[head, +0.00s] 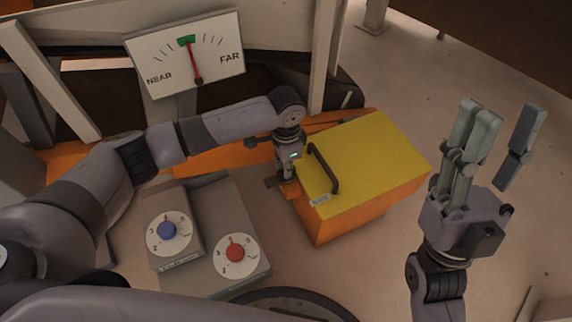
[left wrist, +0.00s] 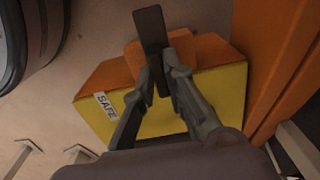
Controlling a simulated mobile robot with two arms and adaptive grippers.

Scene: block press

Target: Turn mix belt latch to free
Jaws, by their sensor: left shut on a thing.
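A dark flat bar (left wrist: 152,40), which seems to be the latch lever, lies between the fingers of my left gripper (left wrist: 162,82) in the left wrist view. The bar juts out past the fingertips, over an orange block (left wrist: 122,68) on the side of a yellow-topped orange box (head: 372,160). In the head view my left gripper (head: 288,174) points down at the box's left side, and the bar's end (head: 274,181) shows beside it. No latch wording is readable. My right gripper (head: 508,125) is open and empty, right of the box.
The box has a black handle (head: 325,170) and a small label (head: 320,201), reading SAFE in the wrist view. A grey panel (head: 222,195) carries a blue knob (head: 167,230) and a red knob (head: 235,253). A NEAR–FAR gauge (head: 165,65) stands behind, needle near the green mark.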

